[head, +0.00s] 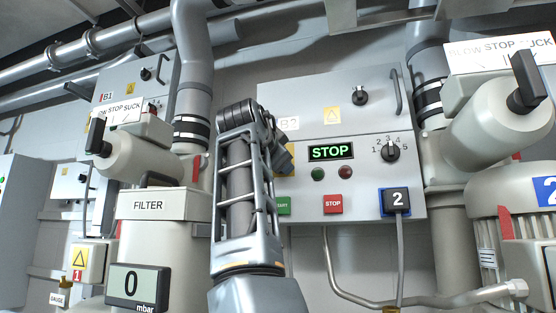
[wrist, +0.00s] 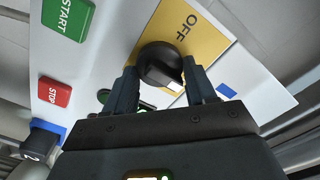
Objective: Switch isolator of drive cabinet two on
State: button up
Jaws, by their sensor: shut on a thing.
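Drive cabinet two (head: 375,120), marked B2, stands in the middle of the head view. Its display (head: 331,152) reads STOP in green. In the wrist view its isolator is a black rotary knob (wrist: 158,58) on a yellow plate (wrist: 203,45). The word OFF shows on the plate above and to the right of the knob. My gripper (wrist: 160,75) has one finger on each side of the knob and is shut on it. A white mark shows on the knob's lower right side. In the head view my arm hides the knob and most of the yellow plate.
The green START button (wrist: 68,18) and red STOP button (wrist: 55,92) sit close to the knob. A blue-framed plug marked 2 (head: 397,200) with a hanging cable is at the cabinet's lower right. Pipes and valve bodies flank the cabinet.

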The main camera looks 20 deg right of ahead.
jog(key=o, duration=1)
jog(key=shift+o, duration=0.2)
jog(key=shift+s+a, duration=0.1)
jog(key=b+v, duration=0.2)
jog(key=v, duration=0.5)
jog(key=shift+s+b, duration=0.25)
jog(key=shift+b, duration=0.1)
jog(key=shift+a, duration=0.2)
